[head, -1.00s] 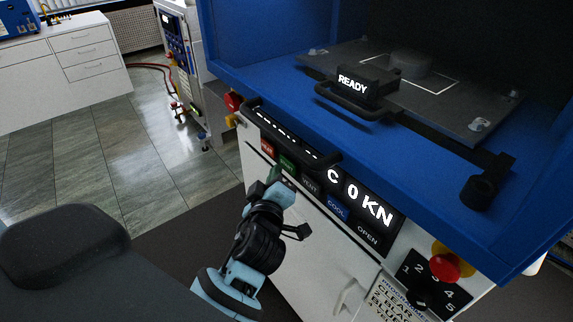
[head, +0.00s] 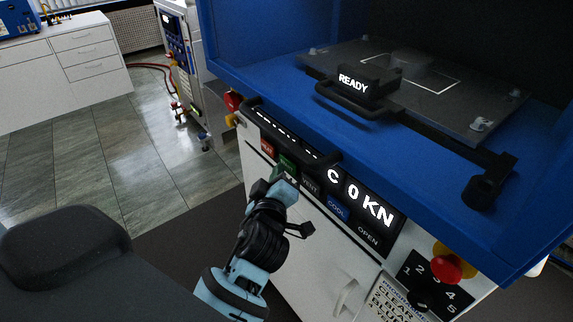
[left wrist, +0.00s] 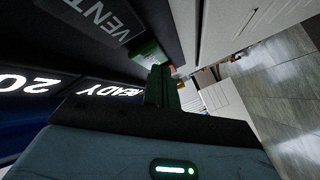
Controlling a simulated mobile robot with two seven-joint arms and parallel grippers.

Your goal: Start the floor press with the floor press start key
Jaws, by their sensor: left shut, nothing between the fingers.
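The floor press start key is the green key (head: 287,163) on the front panel of the blue press, between the red key and the VENT key. It also shows in the left wrist view (left wrist: 149,53), just beyond the fingertips. My left gripper (head: 277,176) is shut and empty, its fingertips close below the green key in the head view. In the left wrist view the dark closed fingers (left wrist: 159,84) point at the key and overlap its edge. I cannot tell whether they touch it. The press display (head: 360,200) reads 0 KN, and a READY sign (head: 354,84) is lit above.
The red key (head: 267,147), VENT key (head: 310,184), COOL key (head: 337,208) and OPEN key (head: 367,235) share the panel. Red emergency knobs stand at the left (head: 232,100) and right (head: 447,269). A black handle bar juts out above the keys. Open tiled floor lies left.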

